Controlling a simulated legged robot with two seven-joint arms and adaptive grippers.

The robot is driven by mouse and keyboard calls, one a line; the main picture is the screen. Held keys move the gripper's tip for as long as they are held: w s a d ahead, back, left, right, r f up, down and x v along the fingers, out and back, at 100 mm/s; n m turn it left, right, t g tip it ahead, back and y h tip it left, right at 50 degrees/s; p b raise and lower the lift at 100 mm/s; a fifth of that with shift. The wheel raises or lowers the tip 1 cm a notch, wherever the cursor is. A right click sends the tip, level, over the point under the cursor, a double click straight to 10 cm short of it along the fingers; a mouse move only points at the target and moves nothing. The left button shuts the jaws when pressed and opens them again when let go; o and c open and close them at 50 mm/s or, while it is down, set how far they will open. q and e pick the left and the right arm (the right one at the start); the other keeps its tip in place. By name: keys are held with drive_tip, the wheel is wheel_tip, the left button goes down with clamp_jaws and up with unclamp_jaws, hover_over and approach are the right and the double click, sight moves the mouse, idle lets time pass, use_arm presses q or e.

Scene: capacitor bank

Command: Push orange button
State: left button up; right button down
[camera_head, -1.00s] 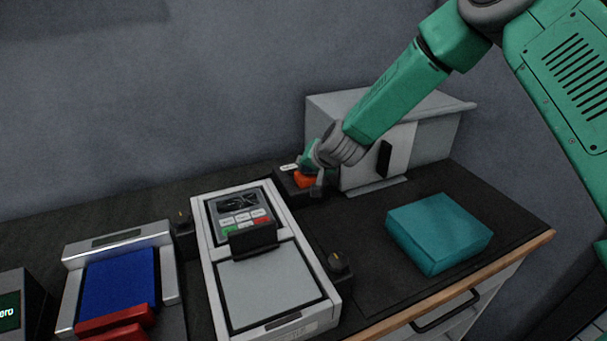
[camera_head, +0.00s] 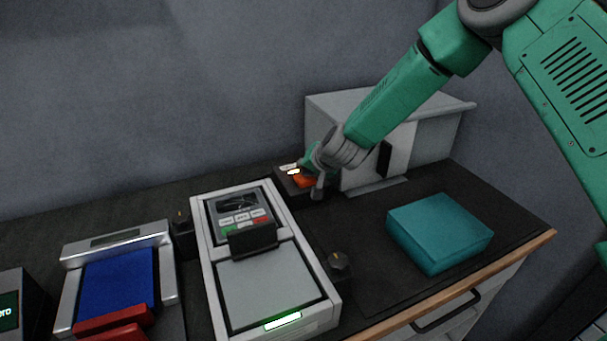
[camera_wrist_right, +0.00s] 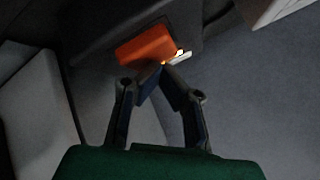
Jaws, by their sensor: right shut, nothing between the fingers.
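The orange button (camera_head: 303,181) sits on a small dark box (camera_head: 287,186) behind the white-framed device, left of the grey cabinet. My right gripper (camera_head: 313,186) is shut and empty, with its fingers at the button and partly covering it in the head view. In the right wrist view the orange button (camera_wrist_right: 146,46) lies just beyond the closed fingertips (camera_wrist_right: 160,68). The fingertips appear to touch or nearly touch its edge; I cannot tell which. A small light glows beside the button. My left gripper is not in view.
A white-framed device (camera_head: 331,302) with a keypad and a lit green strip stands in the middle. A grey cabinet (camera_head: 430,135) is behind my right gripper. A teal box (camera_head: 440,232) lies at right. A blue-padded device (camera_head: 118,280) stands at left.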

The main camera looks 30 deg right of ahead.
drive_tip(key=shift+r, duration=0.1)
drive_tip(key=shift+a+r+p, duration=0.1)
drive_tip(key=shift+r+p, duration=0.3)
drive_tip(key=shift+p, duration=0.15)
wheel_tip(320, 180, up, 6)
drive_tip(key=p, duration=0.5)
idle(0.3)
